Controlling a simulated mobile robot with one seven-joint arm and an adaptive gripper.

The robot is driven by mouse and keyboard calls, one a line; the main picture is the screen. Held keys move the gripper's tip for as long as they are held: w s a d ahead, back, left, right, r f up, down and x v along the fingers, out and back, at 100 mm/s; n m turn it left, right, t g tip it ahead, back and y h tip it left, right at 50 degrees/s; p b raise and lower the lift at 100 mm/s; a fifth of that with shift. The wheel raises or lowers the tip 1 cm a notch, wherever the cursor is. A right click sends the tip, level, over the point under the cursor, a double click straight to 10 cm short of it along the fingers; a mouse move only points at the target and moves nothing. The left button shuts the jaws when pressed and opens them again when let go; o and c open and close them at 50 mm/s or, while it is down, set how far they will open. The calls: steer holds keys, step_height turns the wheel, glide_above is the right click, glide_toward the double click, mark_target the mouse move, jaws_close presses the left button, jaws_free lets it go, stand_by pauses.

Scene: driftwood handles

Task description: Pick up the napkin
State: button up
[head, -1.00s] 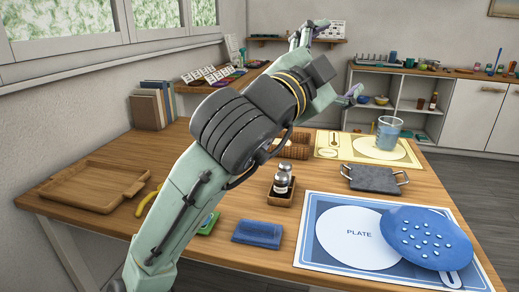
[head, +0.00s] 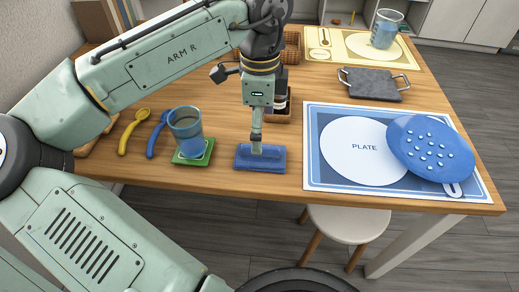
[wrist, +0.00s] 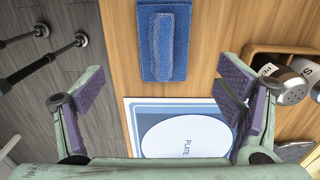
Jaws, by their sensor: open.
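The napkin (head: 273,164) is a folded blue cloth lying flat near the table's front edge. In the wrist view it shows at the top centre (wrist: 149,40), with a raised fold along its middle. My gripper (head: 256,146) points down over the napkin in the head view and hides a little of it. In the wrist view my gripper (wrist: 162,88) is open, its purple-padded fingers wide apart with nothing between them. The napkin lies beyond the fingertips there, and neither finger appears to touch it.
A blue cup (head: 187,135) stands on a green coaster (head: 193,158) left of the napkin. A placemat (head: 313,178) with a blue dotted pad (head: 430,147) lies right. Shakers (wrist: 290,84) sit in a wooden caddy behind. A stool (head: 345,222) stands below the table's front.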

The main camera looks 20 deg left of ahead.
steer(key=f, duration=0.8)
steer(key=shift+w+f+p, duration=0.2)
steer(key=shift+p, duration=0.1)
steer(key=shift+c, duration=0.5)
steer(key=c, duration=1)
steer(key=shift+r, duration=0.1)
steer(key=shift+r, duration=0.5)
step_height(320, 180, up, 2)
steer(key=shift+r, duration=0.1)
steer(key=s+d, duration=0.3)
steer(key=s, duration=0.1)
steer(key=s+d+r+b, duration=0.1)
steer(key=s+d, duration=0.2)
steer(key=s, duration=0.2)
steer(key=s+d+b, duration=0.1)
steer(key=s+d, duration=0.2)
steer(key=s, duration=0.1)
steer(key=shift+s+r, duration=0.15)
steer(key=shift+r, duration=0.15)
